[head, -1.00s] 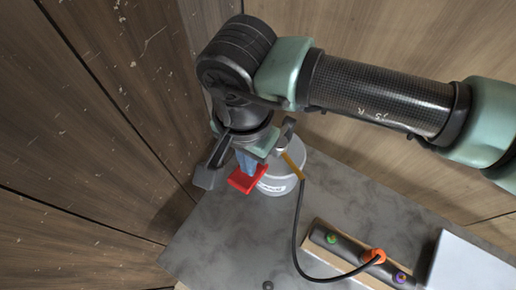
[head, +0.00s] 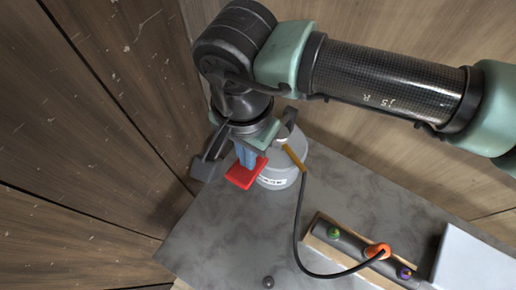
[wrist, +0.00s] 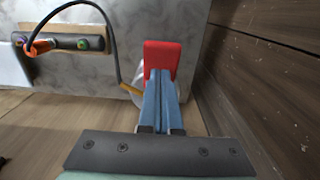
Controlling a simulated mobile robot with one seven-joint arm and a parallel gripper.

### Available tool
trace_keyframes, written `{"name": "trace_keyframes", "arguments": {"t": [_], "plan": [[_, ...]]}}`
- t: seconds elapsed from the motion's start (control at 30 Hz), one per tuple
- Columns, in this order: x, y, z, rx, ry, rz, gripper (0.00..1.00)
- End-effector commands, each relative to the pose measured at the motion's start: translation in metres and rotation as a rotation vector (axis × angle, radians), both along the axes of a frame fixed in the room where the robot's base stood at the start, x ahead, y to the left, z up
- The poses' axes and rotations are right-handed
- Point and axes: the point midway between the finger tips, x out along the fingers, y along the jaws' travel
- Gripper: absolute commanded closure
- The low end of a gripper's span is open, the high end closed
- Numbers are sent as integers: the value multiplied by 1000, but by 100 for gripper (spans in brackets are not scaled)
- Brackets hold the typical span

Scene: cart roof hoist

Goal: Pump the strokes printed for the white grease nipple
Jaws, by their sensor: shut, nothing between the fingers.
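A grey grease pump bucket (head: 288,172) stands on the grey bench top, largely behind my gripper, with a brass-coloured fitting (head: 292,158). A red handle pad (head: 246,173) shows right at my fingertips; it also shows in the wrist view (wrist: 162,56). My gripper (head: 247,160) has its blue fingers closed together, with nothing between them. Whether they touch the pad is unclear. A black hose (head: 296,225) runs from the pump to an orange coupler (head: 377,251), which sits on the nipple bar (head: 350,243) between a green nipple (head: 334,232) and a purple one (head: 404,273). No white nipple shows; the coupler hides what is under it.
Wooden walls rise close on the left and behind the bench (head: 215,240). A white panel (head: 470,262) lies at the right, its print not visible. A small dark knob (head: 268,282) is near the front edge. The bench between bucket and bar is clear except for the hose.

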Motion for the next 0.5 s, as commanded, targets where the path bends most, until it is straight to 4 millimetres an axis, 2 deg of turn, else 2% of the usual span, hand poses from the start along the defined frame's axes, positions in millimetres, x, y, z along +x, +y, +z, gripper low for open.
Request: {"name": "trace_keyframes", "arguments": {"t": [0.03,0.5], "plan": [[0,0,-10,-1,-1,0,100],[0,-1,-53,-2,-1,0,100]]}}
